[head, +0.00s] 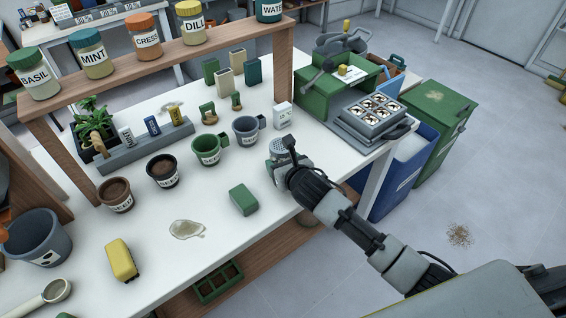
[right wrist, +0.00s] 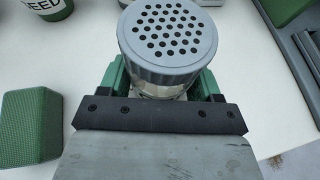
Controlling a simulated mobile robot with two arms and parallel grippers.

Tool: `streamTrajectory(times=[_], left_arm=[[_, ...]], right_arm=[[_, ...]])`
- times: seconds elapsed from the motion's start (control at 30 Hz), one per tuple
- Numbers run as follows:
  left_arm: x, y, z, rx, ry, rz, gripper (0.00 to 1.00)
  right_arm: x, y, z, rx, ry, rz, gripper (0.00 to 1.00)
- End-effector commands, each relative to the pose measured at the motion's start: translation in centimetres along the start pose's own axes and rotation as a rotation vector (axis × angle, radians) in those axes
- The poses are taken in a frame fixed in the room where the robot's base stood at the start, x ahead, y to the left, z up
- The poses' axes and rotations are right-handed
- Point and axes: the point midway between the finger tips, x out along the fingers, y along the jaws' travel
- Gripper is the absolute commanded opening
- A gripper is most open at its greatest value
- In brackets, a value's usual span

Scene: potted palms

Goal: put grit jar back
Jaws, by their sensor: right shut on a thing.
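The jar with a grey perforated lid (head: 283,146), taken as the grit jar, is at the right part of the white table. It also shows in the right wrist view (right wrist: 167,38), lid toward the camera. No label on it is readable. My right gripper (head: 284,168) is shut on this jar, with green fingers (right wrist: 165,88) on both sides of its body. I cannot tell whether its base touches the table. My left gripper is not in view.
A raised wooden shelf (head: 160,58) holds several labelled jars, including dill (head: 191,26) and cress (head: 144,39).

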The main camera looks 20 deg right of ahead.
Motion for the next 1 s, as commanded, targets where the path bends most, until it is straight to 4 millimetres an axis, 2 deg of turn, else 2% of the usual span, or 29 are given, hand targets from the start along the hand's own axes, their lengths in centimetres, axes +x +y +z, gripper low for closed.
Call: streamTrajectory(times=[0.27, 0.3, 0.47, 0.77, 0.87, 1.0], left_arm=[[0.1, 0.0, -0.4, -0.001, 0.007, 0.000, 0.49], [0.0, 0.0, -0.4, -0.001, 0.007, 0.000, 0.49], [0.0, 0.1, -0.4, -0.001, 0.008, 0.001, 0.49], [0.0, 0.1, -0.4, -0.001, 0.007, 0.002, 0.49], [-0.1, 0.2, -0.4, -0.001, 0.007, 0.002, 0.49], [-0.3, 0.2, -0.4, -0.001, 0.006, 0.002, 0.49]], right_arm=[[0.1, 0.0, -0.1, -0.001, -0.002, 0.000, 0.36], [0.1, 0.0, -0.2, 0.000, -0.001, 0.000, 0.67], [0.1, 0.0, -0.1, 0.000, -0.001, 0.000, 0.89], [0.0, 0.0, 0.1, 0.001, -0.002, 0.000, 0.89], [-0.8, -0.1, 0.1, -0.002, -0.001, 0.000, 0.89], [-3.0, -0.1, 0.1, -0.003, -0.001, 0.001, 0.89]])
